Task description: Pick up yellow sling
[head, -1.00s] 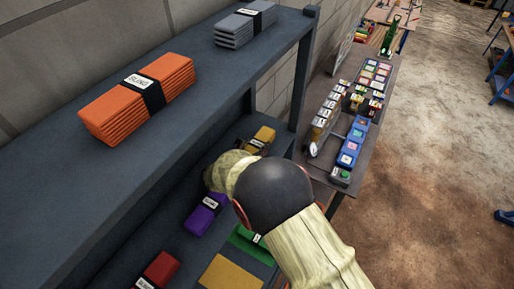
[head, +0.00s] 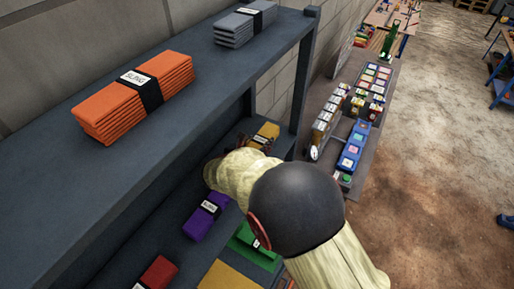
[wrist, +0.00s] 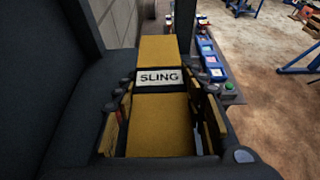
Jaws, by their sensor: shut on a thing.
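The yellow sling (wrist: 160,115) is a folded yellow bundle with a black band and a white SLING label. It fills the middle of the wrist view, lengthwise. My gripper (wrist: 160,82) has a finger along each long side of it and is shut on it. In the head view the far end of the yellow sling (head: 267,132) shows on the lower shelf, past my arm. Whether the sling touches the shelf cannot be told.
The upper shelf (head: 200,120) holds an orange sling (head: 135,98) and a grey one (head: 245,24). A shelf post stands close right.

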